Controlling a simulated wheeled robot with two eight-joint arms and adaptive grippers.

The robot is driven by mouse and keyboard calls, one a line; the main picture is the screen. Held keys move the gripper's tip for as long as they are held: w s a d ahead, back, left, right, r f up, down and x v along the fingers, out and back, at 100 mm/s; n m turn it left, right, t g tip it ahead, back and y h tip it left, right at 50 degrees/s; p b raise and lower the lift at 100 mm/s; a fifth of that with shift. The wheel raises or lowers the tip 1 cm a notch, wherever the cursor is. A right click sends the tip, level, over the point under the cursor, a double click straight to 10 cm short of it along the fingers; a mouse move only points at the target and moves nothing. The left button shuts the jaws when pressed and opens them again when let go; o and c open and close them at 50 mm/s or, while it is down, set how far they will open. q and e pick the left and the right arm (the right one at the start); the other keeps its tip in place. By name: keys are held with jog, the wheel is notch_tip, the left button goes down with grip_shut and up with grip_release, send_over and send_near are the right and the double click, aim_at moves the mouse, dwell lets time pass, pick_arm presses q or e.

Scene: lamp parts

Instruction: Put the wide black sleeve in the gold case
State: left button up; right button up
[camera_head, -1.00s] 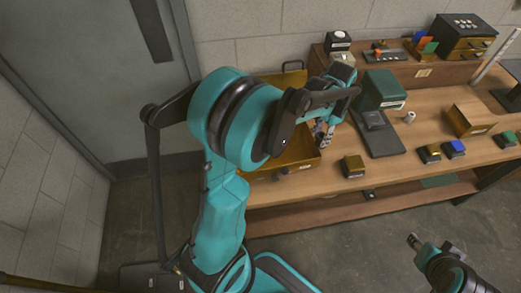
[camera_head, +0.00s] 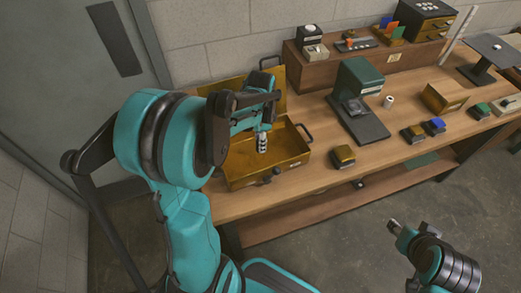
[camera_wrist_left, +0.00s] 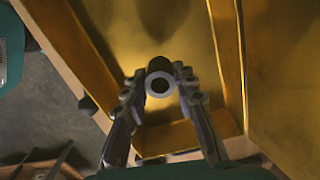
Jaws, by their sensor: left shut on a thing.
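The gold case (camera_head: 294,166) stands open on the bench at its left end, with its lid raised at the back. My left gripper (camera_head: 262,147) points down over the inside of the case. In the left wrist view my left gripper (camera_wrist_left: 160,92) is shut on a dark, hollow cylinder with a pale ring-shaped end, the sleeve (camera_wrist_left: 158,70). The gold floor and walls of the case show behind and around it. I cannot tell whether the sleeve touches the floor. My right gripper (camera_head: 395,227) is in front of the bench, away from the case; its jaws are too small to read.
A green press-like machine (camera_head: 359,90) stands right of the case. A small gold-topped block (camera_head: 343,155) lies near the bench front. A small white cylinder (camera_head: 388,101), an open gold box (camera_head: 442,98) and several coloured blocks are farther right. A raised shelf (camera_head: 350,58) runs along the back.

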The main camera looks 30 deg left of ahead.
pick_arm(q)
jog(key=shift+f+b, duration=0.9)
jog(key=shift+f, duration=1)
jog(key=shift+f, duration=0.1)
jog(key=shift+f, duration=0.15)
jog(key=o, duration=1.1)
jog(key=shift+c, duration=0.2)
jog(key=shift+r, duration=0.2)
